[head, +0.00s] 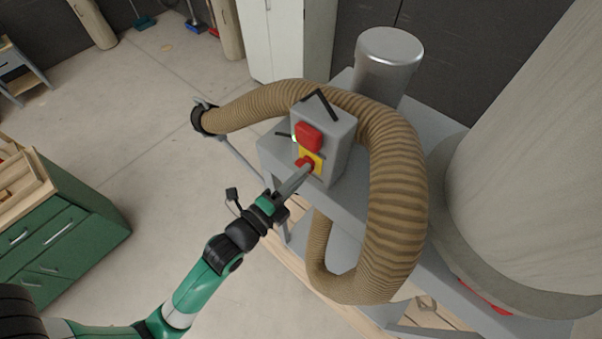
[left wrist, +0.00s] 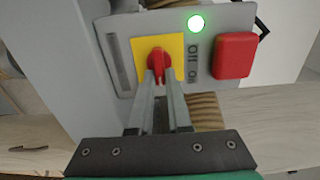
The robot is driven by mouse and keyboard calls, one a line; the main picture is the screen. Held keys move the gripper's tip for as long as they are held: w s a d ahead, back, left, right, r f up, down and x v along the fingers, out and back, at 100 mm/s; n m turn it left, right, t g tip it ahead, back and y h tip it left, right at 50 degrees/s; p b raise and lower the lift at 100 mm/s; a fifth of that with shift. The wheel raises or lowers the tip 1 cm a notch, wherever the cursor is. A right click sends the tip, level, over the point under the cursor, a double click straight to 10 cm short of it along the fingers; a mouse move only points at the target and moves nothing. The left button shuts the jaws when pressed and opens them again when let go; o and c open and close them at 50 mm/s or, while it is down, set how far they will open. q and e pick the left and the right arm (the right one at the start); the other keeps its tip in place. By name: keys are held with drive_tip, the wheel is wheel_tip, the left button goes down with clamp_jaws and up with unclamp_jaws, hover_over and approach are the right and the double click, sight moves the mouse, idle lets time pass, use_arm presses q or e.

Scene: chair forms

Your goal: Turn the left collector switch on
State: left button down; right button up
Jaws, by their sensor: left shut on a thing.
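The collector's grey switch box (head: 341,136) stands on the grey machine frame. On its face are a yellow plate with a red rotary knob (head: 305,163) and a bigger red button (head: 308,137). In the left wrist view the red knob (left wrist: 159,66) sits on the yellow plate (left wrist: 143,47), beside the OFF and ON lettering. A round lamp (left wrist: 196,24) glows green. My left gripper (head: 306,168) is at the knob, its two fingers shut on it; the fingers also show in the left wrist view (left wrist: 159,82). My right gripper is not in view.
A thick brown ribbed hose (head: 397,210) curves around the box's right side. A metal cylinder (head: 388,62) stands behind it and a large pale filter bag (head: 530,130) to the right. A green cabinet (head: 60,235) is at left. Open floor lies between.

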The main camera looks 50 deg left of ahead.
use_arm(q)
drive_tip(key=c, duration=0.9)
unclamp_jaws()
drive_tip(key=shift+o, duration=0.2)
drive_tip(key=shift+s, duration=0.1)
drive_tip(key=s+d+b, duration=0.1)
drive_tip(key=s+b, duration=0.1)
drive_tip(key=s, duration=0.9)
drive_tip(key=shift+s+d, duration=0.15)
drive_tip(key=shift+d, duration=0.15)
